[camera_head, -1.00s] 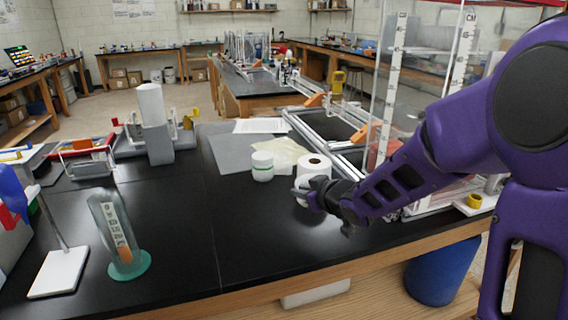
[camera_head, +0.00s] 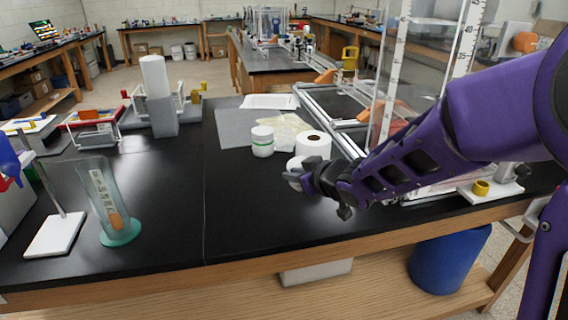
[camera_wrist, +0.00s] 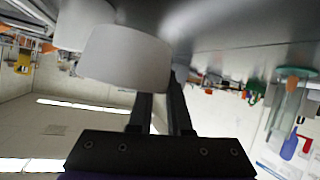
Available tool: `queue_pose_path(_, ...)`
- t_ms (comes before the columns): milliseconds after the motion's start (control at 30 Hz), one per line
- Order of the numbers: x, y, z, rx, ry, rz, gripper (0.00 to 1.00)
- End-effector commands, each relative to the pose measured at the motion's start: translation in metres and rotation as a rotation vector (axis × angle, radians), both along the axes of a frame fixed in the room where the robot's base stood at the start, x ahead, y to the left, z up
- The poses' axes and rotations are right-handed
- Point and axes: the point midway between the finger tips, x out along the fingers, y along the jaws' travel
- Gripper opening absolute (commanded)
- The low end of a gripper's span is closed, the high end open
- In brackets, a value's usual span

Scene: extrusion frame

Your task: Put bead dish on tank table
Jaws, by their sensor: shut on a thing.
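My gripper (camera_head: 296,179) is shut on a small pale dish, which I take to be the bead dish (camera_head: 295,163). In the wrist view the dish (camera_wrist: 125,60) is a plain whitish shape at the ends of the dark fingers (camera_wrist: 160,112); its inside and any beads are hidden. The gripper holds it over the black table top (camera_head: 240,215), just in front of the white paper roll (camera_head: 314,146). I cannot tell how high it is above the top. A clear tank with ruler strips (camera_head: 395,75) stands at the right, partly behind my arm.
A white jar with a green band (camera_head: 263,141) stands left of the roll. A clear cylinder on a green base (camera_head: 119,235) and a stand with a white base (camera_head: 55,234) are at the left. The front middle of the table is clear. A blue bin (camera_head: 450,262) is below.

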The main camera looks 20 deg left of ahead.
Motion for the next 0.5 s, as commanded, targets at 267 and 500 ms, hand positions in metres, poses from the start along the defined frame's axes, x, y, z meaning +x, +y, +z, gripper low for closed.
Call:
queue_pose_path(267, 0.000, 0.000, -0.049, 0.000, 0.003, 0.001, 0.00)
queue_pose_path(500, -0.001, 0.000, -0.073, -0.001, 0.004, 0.000, 0.00)
